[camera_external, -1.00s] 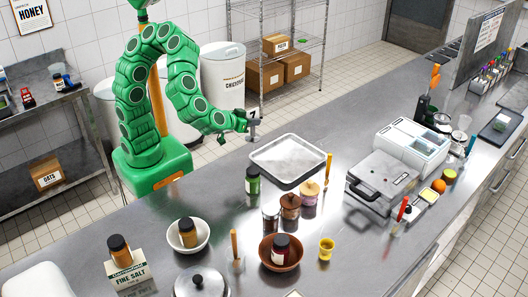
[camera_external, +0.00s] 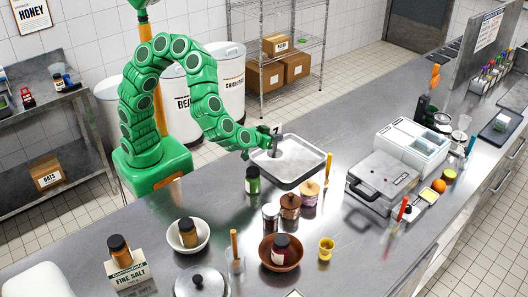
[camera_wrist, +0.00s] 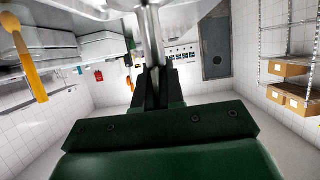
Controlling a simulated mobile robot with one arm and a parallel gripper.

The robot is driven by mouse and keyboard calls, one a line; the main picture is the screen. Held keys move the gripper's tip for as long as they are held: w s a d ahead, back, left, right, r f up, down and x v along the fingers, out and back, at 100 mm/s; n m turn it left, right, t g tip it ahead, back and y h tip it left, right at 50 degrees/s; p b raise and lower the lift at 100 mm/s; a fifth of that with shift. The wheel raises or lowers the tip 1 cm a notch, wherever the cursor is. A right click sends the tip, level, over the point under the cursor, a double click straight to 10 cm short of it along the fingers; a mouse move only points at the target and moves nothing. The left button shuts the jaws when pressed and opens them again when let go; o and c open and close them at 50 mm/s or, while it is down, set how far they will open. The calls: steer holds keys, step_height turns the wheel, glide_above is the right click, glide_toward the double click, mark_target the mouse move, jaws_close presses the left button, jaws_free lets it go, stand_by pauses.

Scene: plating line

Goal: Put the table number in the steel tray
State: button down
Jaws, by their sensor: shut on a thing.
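The steel tray (camera_external: 303,168) is a shallow, empty-looking rectangular tray on the counter, right of my arm in the external view. My gripper (camera_external: 268,144) is over the tray's back left part and shut on the table number (camera_external: 276,131), a small grey stand with a dark figure at its top. The stand looks upright above the tray floor; I cannot tell whether its base touches. In the wrist view its silver stem (camera_wrist: 152,40) sits between the dark fingers of my gripper (camera_wrist: 154,88). The fingers hide part of it.
A green-labelled jar (camera_external: 253,181) stands close to the tray's front left corner. Lidded jars (camera_external: 290,204) and an orange-handled tool (camera_external: 328,168) are near its front and right edges. A sandwich press (camera_external: 383,180) is farther right. The counter behind the tray is clear.

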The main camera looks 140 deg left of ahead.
mark_target(280, 152)
steer(key=shift+w+a+f, duration=0.3)
steer(key=shift+w+f, duration=0.1)
steer(key=shift+f, duration=0.2)
steer(key=shift+w+a+f, duration=0.25)
steer(key=shift+w+f, duration=0.1)
steer(key=shift+f, duration=1.75)
steer(key=shift+f, duration=0.15)
steer(key=c, duration=1.2)
jaws_free()
steer(key=shift+c, duration=0.2)
steer(key=shift+w+r, duration=0.1)
steer(key=shift+r, duration=0.1)
steer(key=v, duration=1.2)
